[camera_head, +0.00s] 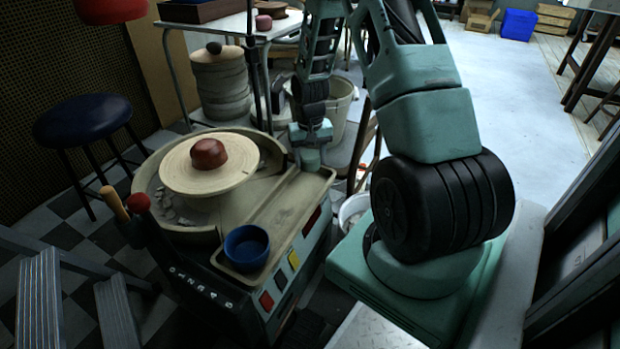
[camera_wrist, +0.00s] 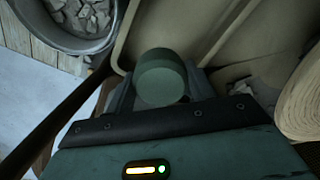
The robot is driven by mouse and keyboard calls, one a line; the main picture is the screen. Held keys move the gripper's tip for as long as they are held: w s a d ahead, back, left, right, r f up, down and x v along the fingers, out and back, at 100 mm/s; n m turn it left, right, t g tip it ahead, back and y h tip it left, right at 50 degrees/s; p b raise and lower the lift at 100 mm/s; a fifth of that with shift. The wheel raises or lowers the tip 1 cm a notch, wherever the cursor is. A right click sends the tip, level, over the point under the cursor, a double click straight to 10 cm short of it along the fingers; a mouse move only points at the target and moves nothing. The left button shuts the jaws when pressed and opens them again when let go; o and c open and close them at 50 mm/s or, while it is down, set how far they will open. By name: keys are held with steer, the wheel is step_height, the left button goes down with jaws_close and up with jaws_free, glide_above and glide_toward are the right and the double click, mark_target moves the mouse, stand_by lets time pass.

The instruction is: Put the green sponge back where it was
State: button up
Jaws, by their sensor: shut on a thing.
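The green sponge (camera_wrist: 161,80) is a short round piece, seen in the wrist view between the two fingers of my gripper (camera_wrist: 160,92). My gripper is shut on it. In the head view my gripper (camera_head: 311,150) points down at the far right end of the pottery wheel's beige tray (camera_head: 278,220). The sponge is hard to tell apart from the teal fingers there. I cannot tell whether the sponge touches the tray.
A red-brown lump (camera_head: 208,153) sits on the pale wheel disc (camera_head: 175,172). A blue bowl (camera_head: 247,246) stands at the tray's near end. A bucket of grey chunks (camera_wrist: 82,40) lies beyond the tray. A dark blue stool (camera_head: 84,118) stands left.

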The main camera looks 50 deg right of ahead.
steer(key=shift+f+b, duration=0.8)
steer(key=shift+f, duration=1.9)
steer(key=shift+f, duration=0.1)
steer(key=o, duration=0.9)
